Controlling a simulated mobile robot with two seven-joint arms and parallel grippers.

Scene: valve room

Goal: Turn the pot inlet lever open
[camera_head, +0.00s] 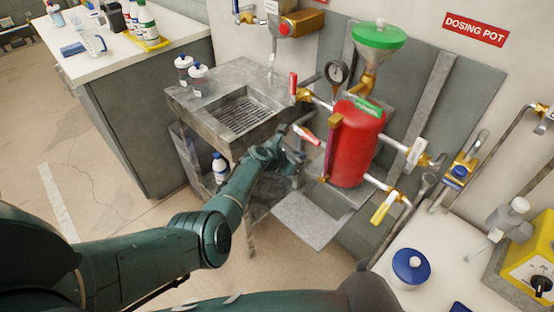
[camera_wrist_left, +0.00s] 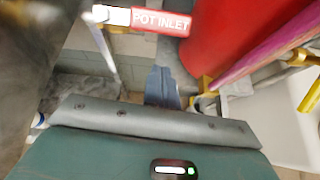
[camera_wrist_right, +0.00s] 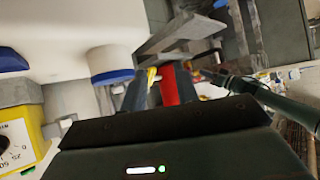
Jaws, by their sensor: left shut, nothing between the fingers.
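The red pot inlet lever (camera_head: 305,134) sits on the left side of the red dosing pot (camera_head: 357,145). In the left wrist view its red handle reads POT INLET (camera_wrist_left: 162,22) and ends in a white part at left. My left gripper (camera_head: 300,160) is just below the lever in the head view. Its fingers (camera_wrist_left: 162,87) are together and empty, apart from the handle in the left wrist view. My right gripper (camera_wrist_right: 160,88) is open, its fingers spread with the distant red pot showing between them. Its fingers do not show in the head view.
A green funnel (camera_head: 378,36) tops the pot. A metal sink (camera_head: 226,118) stands at left. A blue-lidded container (camera_head: 411,266) stands on the right counter.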

